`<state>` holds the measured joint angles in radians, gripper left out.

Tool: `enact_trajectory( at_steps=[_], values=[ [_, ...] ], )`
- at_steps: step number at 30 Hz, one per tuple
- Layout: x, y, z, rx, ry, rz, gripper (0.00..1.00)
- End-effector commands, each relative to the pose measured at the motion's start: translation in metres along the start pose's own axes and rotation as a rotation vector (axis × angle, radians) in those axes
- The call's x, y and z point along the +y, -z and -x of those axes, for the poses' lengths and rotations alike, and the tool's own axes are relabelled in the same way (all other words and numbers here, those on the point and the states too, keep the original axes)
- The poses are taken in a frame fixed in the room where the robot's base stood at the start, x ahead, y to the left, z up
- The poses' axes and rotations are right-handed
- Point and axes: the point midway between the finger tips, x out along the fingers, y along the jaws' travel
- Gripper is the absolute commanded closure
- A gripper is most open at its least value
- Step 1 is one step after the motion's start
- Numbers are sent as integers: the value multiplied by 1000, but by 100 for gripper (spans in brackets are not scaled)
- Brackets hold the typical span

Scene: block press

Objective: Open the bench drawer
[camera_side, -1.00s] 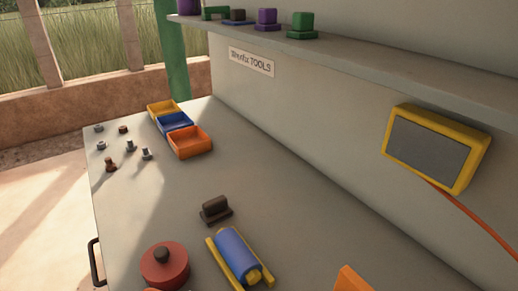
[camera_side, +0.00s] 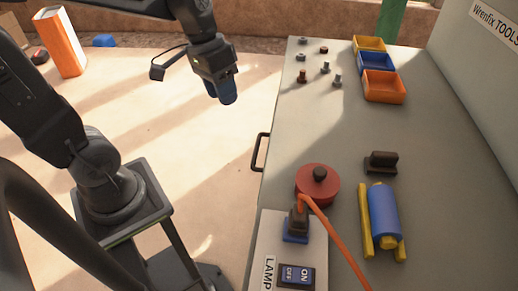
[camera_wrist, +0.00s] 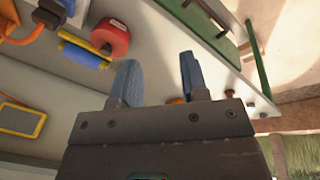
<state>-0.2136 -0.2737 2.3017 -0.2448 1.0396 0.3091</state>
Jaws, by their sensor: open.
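A dark bar handle (camera_side: 260,151) stands out from the left edge of the grey bench (camera_side: 340,130) in the side view. The drawer front behind it is hidden from this angle, so I cannot tell how far it is out. My gripper (camera_side: 225,92) hangs over the floor, up and left of the handle and apart from it. In the wrist view its two blue fingers (camera_wrist: 160,78) are spread with nothing between them.
On the bench are a red round pot (camera_side: 317,184), a blue roller (camera_side: 384,211), a dark stamp-like block (camera_side: 381,162), several bolts and small trays (camera_side: 384,87). A lamp switch box (camera_side: 290,255) with an orange cord is at the front.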

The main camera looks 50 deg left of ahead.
Motion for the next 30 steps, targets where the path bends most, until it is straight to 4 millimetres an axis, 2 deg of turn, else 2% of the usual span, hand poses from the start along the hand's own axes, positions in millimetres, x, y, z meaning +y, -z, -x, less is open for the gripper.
enact_trajectory(
  at_steps=[1, 6, 11, 15, 21, 27, 30],
  values=[
    [-10, 12, -10, -55, -45, 24, 59],
    [-42, 44, -40, -171, -222, 74, 59],
    [-80, 69, -75, -227, -414, 130, 59],
    [-118, 84, -110, -230, -593, 186, 59],
    [-178, 89, -169, -154, -846, 276, 59],
    [-229, 76, -228, -8, -1052, 365, 59],
    [-246, 68, -249, 60, -1114, 397, 59]
  ],
)
